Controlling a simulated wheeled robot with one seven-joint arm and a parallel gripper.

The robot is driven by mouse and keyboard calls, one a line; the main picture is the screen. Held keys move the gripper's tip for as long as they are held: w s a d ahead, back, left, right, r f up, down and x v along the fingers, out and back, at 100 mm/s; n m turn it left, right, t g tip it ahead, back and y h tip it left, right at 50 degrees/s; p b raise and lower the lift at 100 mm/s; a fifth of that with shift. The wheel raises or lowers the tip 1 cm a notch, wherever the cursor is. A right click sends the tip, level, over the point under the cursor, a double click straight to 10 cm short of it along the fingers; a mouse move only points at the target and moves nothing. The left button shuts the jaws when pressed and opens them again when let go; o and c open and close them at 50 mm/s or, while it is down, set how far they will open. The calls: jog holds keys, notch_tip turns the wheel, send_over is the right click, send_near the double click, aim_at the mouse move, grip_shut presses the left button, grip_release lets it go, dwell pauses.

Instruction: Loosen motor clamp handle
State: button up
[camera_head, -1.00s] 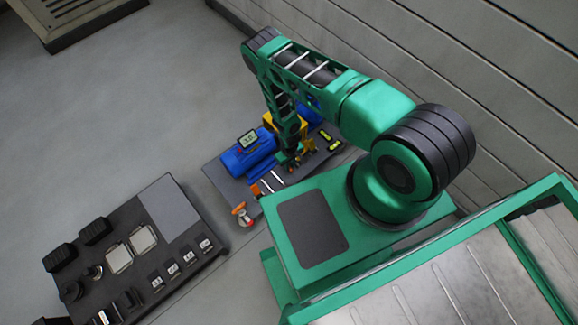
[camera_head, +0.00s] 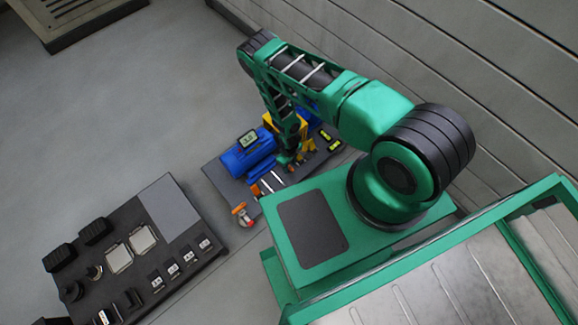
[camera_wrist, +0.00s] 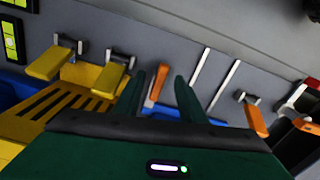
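In the wrist view, an orange handle (camera_wrist: 156,85) on a small dark bracket stands on the grey plate (camera_wrist: 148,33). Two dark green fingers of my gripper (camera_wrist: 161,76) are spread apart, with the handle showing in the gap between them, nearer the left finger. I cannot tell whether either finger touches it. A second orange handle (camera_wrist: 257,120) is to the right. Two yellow handles (camera_wrist: 48,63) (camera_wrist: 109,80) are to the left. In the head view, a blue motor (camera_head: 247,155) with a small display sits on the skid (camera_head: 222,184), and my gripper (camera_head: 287,158) is low beside it.
Two pale bars (camera_wrist: 194,68) lie on the plate right of the fingers. A yellow slotted part (camera_wrist: 55,105) is close at the left. In the head view, a dark panel with switches (camera_head: 180,215) lies left of the skid, and a grey wall (camera_head: 480,90) runs along the right.

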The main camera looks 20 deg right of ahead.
jog(key=shift+w+r, duration=0.1)
jog(key=shift+r, duration=3.4)
jog(key=shift+w, duration=0.1)
